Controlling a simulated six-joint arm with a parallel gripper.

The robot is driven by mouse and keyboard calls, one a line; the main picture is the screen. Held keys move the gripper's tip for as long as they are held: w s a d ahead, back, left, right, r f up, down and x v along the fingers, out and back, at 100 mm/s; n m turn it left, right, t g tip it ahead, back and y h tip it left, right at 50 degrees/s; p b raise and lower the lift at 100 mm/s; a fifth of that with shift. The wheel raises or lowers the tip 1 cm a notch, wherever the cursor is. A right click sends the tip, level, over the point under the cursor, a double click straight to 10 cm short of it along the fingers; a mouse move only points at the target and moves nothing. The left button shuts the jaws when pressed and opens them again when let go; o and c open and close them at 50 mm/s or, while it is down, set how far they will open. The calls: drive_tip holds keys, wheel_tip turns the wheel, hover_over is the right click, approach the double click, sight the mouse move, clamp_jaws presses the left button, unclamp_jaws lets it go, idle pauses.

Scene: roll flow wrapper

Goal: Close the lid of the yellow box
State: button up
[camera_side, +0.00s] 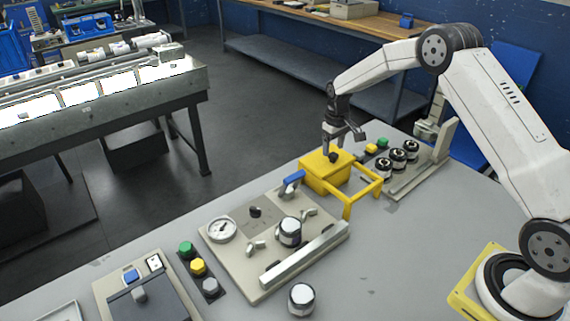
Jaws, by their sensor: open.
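The yellow box (322,180) stands on the grey table near the middle of the view. A flat yellow top (316,163), which looks like its lid, lies over it with a dark round knob (333,158) on it. I cannot tell whether this top is fully down. My gripper (345,145) is open and empty, pointing down just above the top. Its left finger is close to the knob; I cannot tell if they touch. The right finger is apart from the box.
A yellow frame (362,194) stands at the box's near right side. A panel with several black-and-white knobs (398,155) is to the right. A gauge panel (240,262) with a blue lever (292,184) is in front left.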

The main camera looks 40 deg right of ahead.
sight(332, 153)
drive_tip(key=shift+r, duration=3)
drive_tip(key=shift+a, duration=0.1)
drive_tip(key=shift+s+a+r, duration=0.25)
drive_tip(key=shift+s+a, duration=0.15)
drive_tip(key=s+a+r+t, duration=0.1)
drive_tip(key=s+a, duration=0.5)
drive_tip(key=s, duration=0.6)
drive_tip(key=s+a+t, duration=0.1)
drive_tip(key=s+a, duration=0.5)
drive_tip(key=s, duration=0.7)
drive_tip(key=shift+s+a+r+t, duration=0.2)
drive_tip(key=shift+a+r+t, duration=0.1)
drive_tip(key=shift+a+r, duration=0.1)
